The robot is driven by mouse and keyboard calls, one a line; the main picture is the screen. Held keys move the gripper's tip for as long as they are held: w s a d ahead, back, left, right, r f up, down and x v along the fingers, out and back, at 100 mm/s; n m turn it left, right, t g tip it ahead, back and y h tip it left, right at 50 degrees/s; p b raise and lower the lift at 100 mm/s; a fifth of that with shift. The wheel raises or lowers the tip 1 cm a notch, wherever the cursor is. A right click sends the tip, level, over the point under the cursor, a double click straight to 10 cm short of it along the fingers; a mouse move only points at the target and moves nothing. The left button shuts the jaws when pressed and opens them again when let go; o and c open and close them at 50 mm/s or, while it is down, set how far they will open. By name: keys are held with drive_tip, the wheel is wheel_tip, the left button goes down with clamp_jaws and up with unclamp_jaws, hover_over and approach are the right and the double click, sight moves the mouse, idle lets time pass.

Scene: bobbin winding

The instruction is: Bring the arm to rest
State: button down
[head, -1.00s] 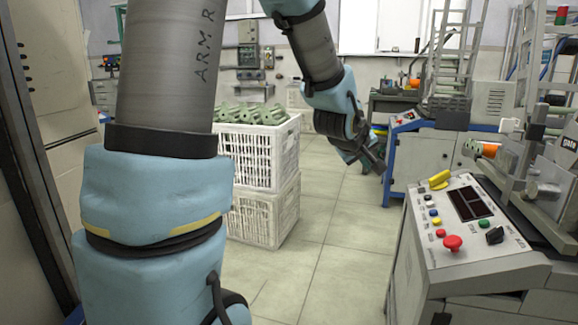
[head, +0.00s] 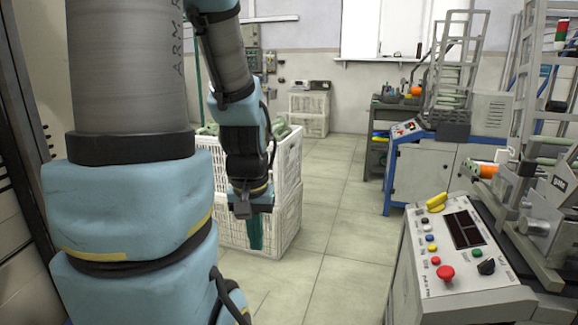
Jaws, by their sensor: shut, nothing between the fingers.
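My arm comes down from the top left of the head view, over the left side of the floor. My gripper (head: 253,212) hangs pointing downward in front of the white crates. It is shut, with nothing held between its fingers. A narrow teal piece shows just below it against the lower crate; I cannot tell for sure whether it is part of the gripper. My arm hides much of the crates.
Stacked white crates (head: 289,170) stand behind my gripper, the upper one with green bobbins. A control console (head: 455,292) with coloured buttons stands at the right front. A blue-framed machine (head: 420,175) stands farther back. The tiled floor (head: 335,235) between is clear.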

wheel_tip(320, 180, up, 16)
drive_tip(key=p, duration=1.3)
drive_tip(key=shift+p, duration=0.4)
